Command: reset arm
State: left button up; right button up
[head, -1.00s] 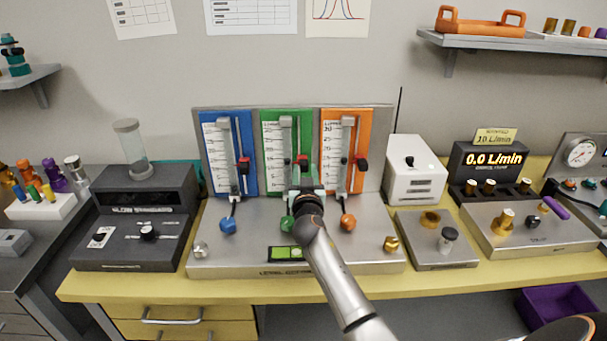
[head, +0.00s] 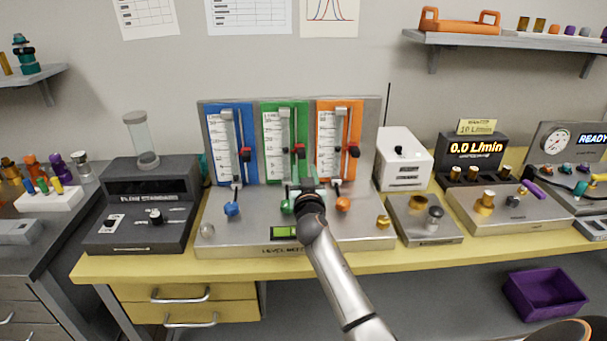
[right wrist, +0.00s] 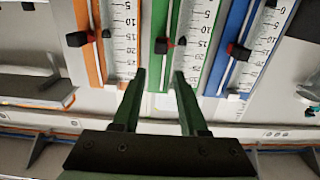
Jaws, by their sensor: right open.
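My right gripper (head: 304,188) is in front of the lower part of the green column panel (head: 286,125) on the level device. In the right wrist view my right gripper (right wrist: 158,85) has its two dark green fingers apart with nothing between them. The fingers point toward the green panel (right wrist: 190,30). The blue panel (head: 231,135) and the orange panel (head: 340,130) stand on either side. My right arm hides part of the device's base (head: 367,230). My left gripper is not in view.
A black flow standard (head: 150,200) stands on the left of the yellow bench. A white box (head: 404,160) and a display reading 0.0 L/min (head: 474,148) stand to the right. A purple bin (head: 546,293) is below the bench on the right.

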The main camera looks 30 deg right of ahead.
jog(key=shift+s+a, duration=0.1)
jog(key=shift+s, duration=0.1)
dwell(0.6)
jog(key=s+a+f+n+g+y, duration=0.1)
jog(key=s+a+f+g+y, duration=0.2)
jog(key=s+f, duration=0.5)
jog(key=s+a+f+n+g, duration=0.1)
jog(key=s+a+f+g, duration=0.25)
jog(key=s+f, duration=0.5)
jog(key=s+a+f+n+g+y, duration=0.1)
jog(key=s+a+n+g+y, duration=0.1)
jog(key=s+a, duration=0.45)
jog(key=s+a+n+g+y, duration=0.2)
jog(key=s+a, duration=0.1)
jog(key=s, duration=0.7)
jog(key=s+a+f+n+g+y, duration=0.15)
jog(key=s+a, duration=0.25)
jog(key=s, duration=0.4)
jog(key=w+a+f+t+y+p, duration=0.1)
jog(key=w+a+f+t, duration=0.1)
jog(key=f+t, duration=0.1)
jog(key=w+a+f+t+y+p, duration=0.1)
jog(key=w+a+f+t+y, duration=0.1)
jog(key=f, duration=0.3)
jog(key=shift+w+a+f+t, duration=0.2)
jog(key=shift+w+a+t, duration=0.2)
jog(key=shift+w, duration=0.15)
jog(key=shift+n, duration=0.25)
